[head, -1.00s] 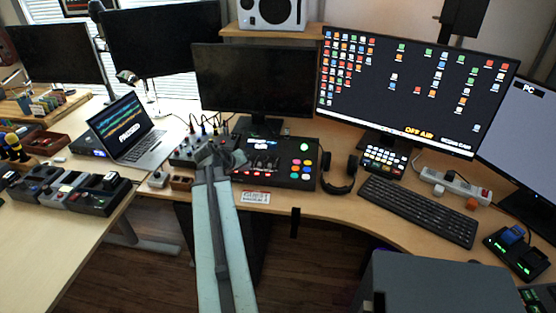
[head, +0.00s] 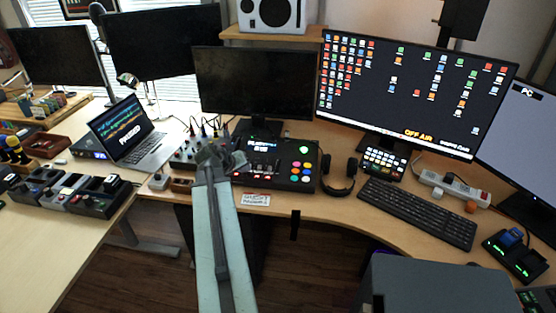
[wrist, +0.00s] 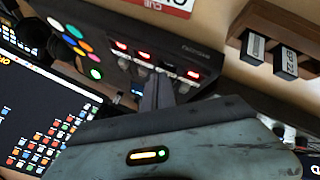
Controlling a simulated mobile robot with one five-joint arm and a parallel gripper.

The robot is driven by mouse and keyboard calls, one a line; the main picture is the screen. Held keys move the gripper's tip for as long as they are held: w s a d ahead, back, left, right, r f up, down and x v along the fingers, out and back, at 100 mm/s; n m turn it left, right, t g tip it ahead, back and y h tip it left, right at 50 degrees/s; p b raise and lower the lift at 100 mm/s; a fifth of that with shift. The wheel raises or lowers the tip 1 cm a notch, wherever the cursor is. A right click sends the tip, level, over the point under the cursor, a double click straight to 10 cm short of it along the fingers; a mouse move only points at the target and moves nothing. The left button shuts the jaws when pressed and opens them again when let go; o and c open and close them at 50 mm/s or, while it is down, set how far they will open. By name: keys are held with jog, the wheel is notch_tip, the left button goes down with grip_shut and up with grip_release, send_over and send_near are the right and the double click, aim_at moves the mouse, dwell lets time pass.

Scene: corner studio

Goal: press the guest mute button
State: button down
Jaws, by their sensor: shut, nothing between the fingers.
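A black mixing console (head: 301,178) sits on the desk near its front edge. It has a lit screen, a row of small red-lit buttons and a group of coloured round pads. The console also shows in the wrist view (wrist: 105,72), with red-lit buttons (wrist: 145,55) along its edge. I cannot tell which button is the guest mute. My gripper (head: 228,160) is shut and empty at the console's left end. In the wrist view my gripper's dark fingers (wrist: 158,92) point toward the row of red-lit buttons. Contact cannot be made out.
A small white card (head: 255,200) lies at the desk's front edge. A cabled unit (head: 190,152) stands left of the console, headphones (head: 338,175) and a keyboard (head: 418,212) right of it. Monitors stand behind. A grey box (head: 440,285) is at front right.

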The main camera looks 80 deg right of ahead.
jog(key=shift+r, duration=0.1)
notch_tip(320, 180, up, 6)
jog(key=p, duration=0.6)
